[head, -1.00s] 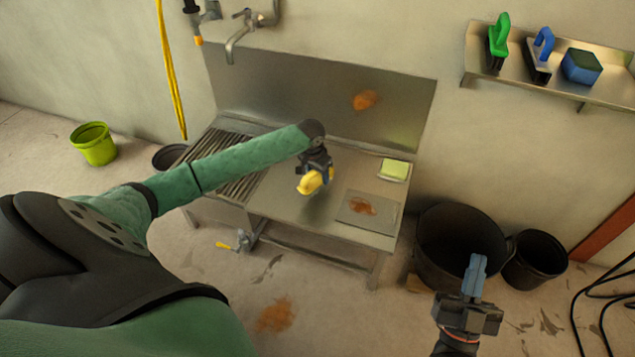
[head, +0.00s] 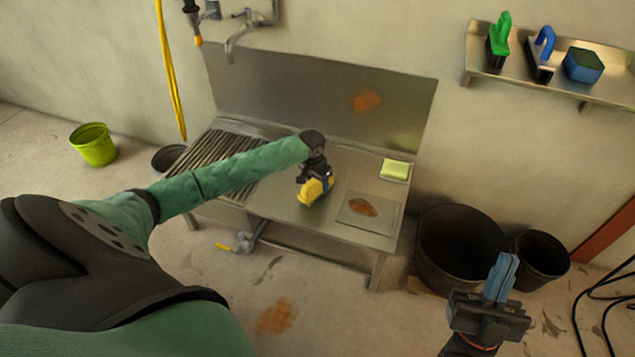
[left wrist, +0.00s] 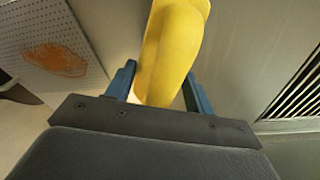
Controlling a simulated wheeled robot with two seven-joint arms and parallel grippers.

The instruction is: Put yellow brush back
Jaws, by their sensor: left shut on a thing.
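The yellow brush (head: 312,192) is at my left gripper (head: 318,178), low over the metal sink table (head: 290,205). I cannot tell whether it touches the table top. In the left wrist view the brush's yellow body (left wrist: 170,55) sits between the two blue fingers of my left gripper (left wrist: 162,88), which is shut on it. The brush's bristles are not visible. My right gripper (head: 500,278) is in front of the black tubs at the lower right, away from the brush. Its fingers look close together, with nothing seen in them.
A wall shelf (head: 550,78) at the upper right holds a green brush (head: 500,40), a blue brush (head: 542,52) and a blue sponge block (head: 583,66). A yellow-green sponge (head: 394,170) and a stained perforated plate (head: 385,215) lie on the table's right. Black tubs (head: 460,245) stand beside it.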

